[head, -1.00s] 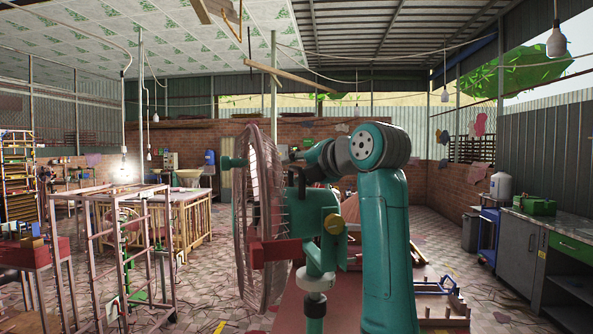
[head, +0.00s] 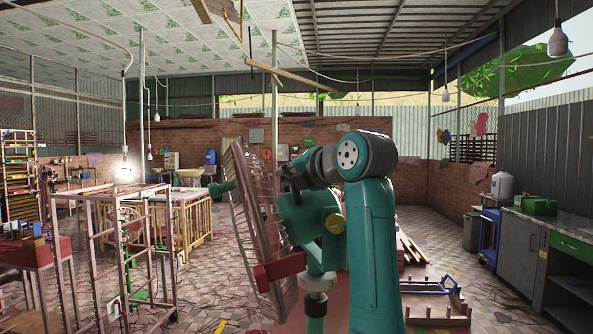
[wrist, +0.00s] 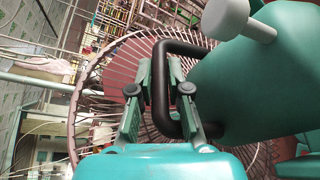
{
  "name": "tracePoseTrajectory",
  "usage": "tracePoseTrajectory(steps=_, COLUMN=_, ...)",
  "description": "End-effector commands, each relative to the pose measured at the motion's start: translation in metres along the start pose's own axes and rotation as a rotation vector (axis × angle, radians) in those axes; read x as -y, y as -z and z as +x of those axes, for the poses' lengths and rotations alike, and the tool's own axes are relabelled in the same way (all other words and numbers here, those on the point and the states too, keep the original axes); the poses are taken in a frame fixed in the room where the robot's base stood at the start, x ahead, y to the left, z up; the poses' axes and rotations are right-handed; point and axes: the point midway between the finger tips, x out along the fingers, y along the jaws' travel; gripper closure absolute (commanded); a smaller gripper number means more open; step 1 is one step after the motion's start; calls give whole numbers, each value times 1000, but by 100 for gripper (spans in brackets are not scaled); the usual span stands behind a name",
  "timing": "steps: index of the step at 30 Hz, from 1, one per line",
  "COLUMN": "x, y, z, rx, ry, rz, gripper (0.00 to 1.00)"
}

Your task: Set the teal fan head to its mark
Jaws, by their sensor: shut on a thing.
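The teal fan head (head: 307,212) sits on a teal post (head: 317,305), with its round pink wire guard (head: 258,225) facing left. In the wrist view my gripper (wrist: 167,68) is shut on the black handle (wrist: 188,48) on the back of the teal housing (wrist: 260,85). In the head view my arm partly covers the housing, and the jaws are hard to see. I cannot make out the mark.
A red block (head: 279,272) sits beside the guard's lower part. Pink metal frames (head: 110,245) stand on the left. A grey cabinet (head: 518,255) lines the right wall. A blue rack (head: 432,287) is at lower right. Tiled floor is open behind.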

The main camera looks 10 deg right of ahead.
Motion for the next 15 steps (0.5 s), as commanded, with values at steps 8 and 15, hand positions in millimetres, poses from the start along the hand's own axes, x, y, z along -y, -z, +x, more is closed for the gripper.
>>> tracePoseTrajectory(steps=8, x=1, y=5, z=2, rx=-3, ry=2, rz=1, gripper=100)
tracePoseTrajectory(steps=15, x=1, y=4, z=2, rx=-2, ry=2, rz=1, gripper=59)
